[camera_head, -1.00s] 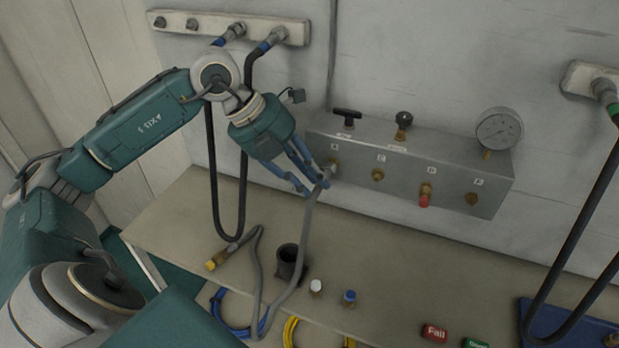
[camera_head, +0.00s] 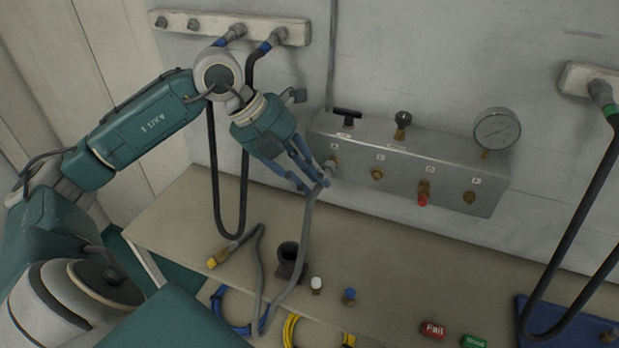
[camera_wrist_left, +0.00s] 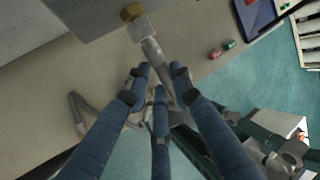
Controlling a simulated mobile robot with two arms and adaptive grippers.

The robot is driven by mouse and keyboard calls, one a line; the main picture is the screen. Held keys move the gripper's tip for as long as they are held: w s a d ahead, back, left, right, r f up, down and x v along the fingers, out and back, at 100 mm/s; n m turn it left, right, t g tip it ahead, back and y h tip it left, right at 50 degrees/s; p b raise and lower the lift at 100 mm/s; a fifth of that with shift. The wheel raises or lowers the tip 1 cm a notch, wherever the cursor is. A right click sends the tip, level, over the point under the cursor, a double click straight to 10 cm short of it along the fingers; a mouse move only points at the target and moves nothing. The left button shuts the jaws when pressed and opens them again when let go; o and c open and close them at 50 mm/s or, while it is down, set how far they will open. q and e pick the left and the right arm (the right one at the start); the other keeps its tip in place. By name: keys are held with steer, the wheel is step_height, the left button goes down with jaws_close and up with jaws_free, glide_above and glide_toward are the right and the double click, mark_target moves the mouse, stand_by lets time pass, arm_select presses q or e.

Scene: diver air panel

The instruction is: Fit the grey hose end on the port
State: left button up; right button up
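The grey hose (camera_head: 307,222) rises from the bench to the leftmost port (camera_head: 332,163) on the front of the metal panel (camera_head: 400,182). My left gripper (camera_head: 318,184) has its blue fingers closed around the hose just behind its end. In the left wrist view, the fingers (camera_wrist_left: 161,78) sit on both sides of the hose, with a third finger below. The grey hose end (camera_wrist_left: 140,30) is in line with the brass port (camera_wrist_left: 131,12) and appears to touch it. I cannot tell whether it is seated. My right gripper is not in view.
A dark cup (camera_head: 290,262), a white cap (camera_head: 316,284) and a blue cap (camera_head: 349,296) stand on the bench (camera_head: 180,215). A yellow-ended fitting (camera_head: 218,259) lies left of the cup. Black hoses hang at left and right. A pressure gauge (camera_head: 497,130) tops the panel.

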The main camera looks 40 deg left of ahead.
arm_select(q)
steer(key=o, duration=0.4)
steer(key=shift+w+a+r, duration=0.1)
steer(key=shift+w+r, duration=0.05)
steer(key=shift+w, duration=0.15)
steer(key=shift+o, duration=0.7)
steer(key=shift+w+f, duration=0.15)
steer(key=shift+f, duration=0.05)
steer(key=v, duration=1.2)
